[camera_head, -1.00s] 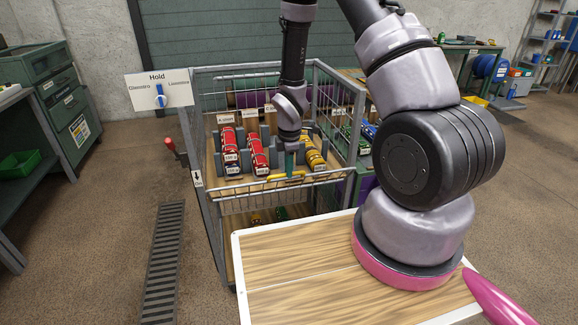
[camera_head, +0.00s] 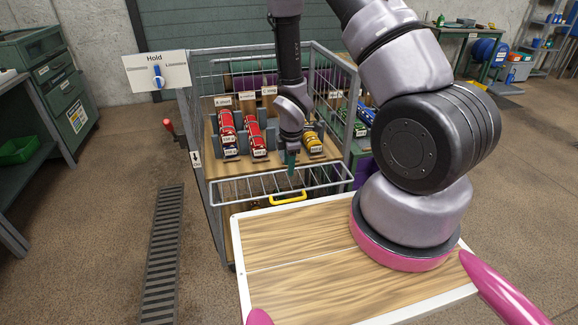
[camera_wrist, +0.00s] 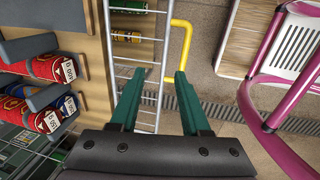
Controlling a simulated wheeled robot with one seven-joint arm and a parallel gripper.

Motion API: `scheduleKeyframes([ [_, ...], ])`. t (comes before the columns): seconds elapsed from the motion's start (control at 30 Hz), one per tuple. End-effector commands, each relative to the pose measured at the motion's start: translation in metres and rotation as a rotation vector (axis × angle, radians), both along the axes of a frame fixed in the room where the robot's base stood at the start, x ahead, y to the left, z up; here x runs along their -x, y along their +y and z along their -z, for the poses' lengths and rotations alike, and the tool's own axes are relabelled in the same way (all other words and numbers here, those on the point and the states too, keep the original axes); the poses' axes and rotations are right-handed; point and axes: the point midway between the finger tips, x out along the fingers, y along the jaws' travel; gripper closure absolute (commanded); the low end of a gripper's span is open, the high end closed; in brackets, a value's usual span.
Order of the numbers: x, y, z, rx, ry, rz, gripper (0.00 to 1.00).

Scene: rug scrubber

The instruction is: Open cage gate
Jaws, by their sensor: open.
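The cage gate (camera_head: 240,189) is a grey wire panel at the front of the wire cage (camera_head: 203,130). It leans outward from the cage, close to flat, with a yellow handle (camera_head: 288,198) on its outer edge. My gripper (camera_head: 291,168) points down above the gate, its green fingers just behind the handle in the head view. In the wrist view my gripper (camera_wrist: 156,75) is open, with the gate bars (camera_wrist: 140,55) beyond the fingers. The yellow handle (camera_wrist: 185,45) is by the right fingertip and is not gripped; contact cannot be told.
A sign with a blue knob (camera_head: 157,76) and a red lever (camera_head: 170,130) are at the left. My wooden-topped base is close in front of the gate.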

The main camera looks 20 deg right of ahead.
Motion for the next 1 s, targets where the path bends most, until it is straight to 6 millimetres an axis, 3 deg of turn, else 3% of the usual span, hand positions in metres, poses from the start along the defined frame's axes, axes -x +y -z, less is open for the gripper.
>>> scheduleKeyframes([
  [0.3,0.01,0.0,-0.058,-0.002,-0.005,0.001,0.53],
  [0.5,0.016,0.0,-0.085,-0.001,-0.002,0.001,0.53],
  [0.93,0.019,0.0,-0.096,0.0,0.001,0.0,0.53],
  [0.97,0.019,0.0,-0.096,0.0,0.001,0.0,0.57],
  [1.0,0.019,0.0,-0.097,0.0,0.0,0.002,0.72],
])
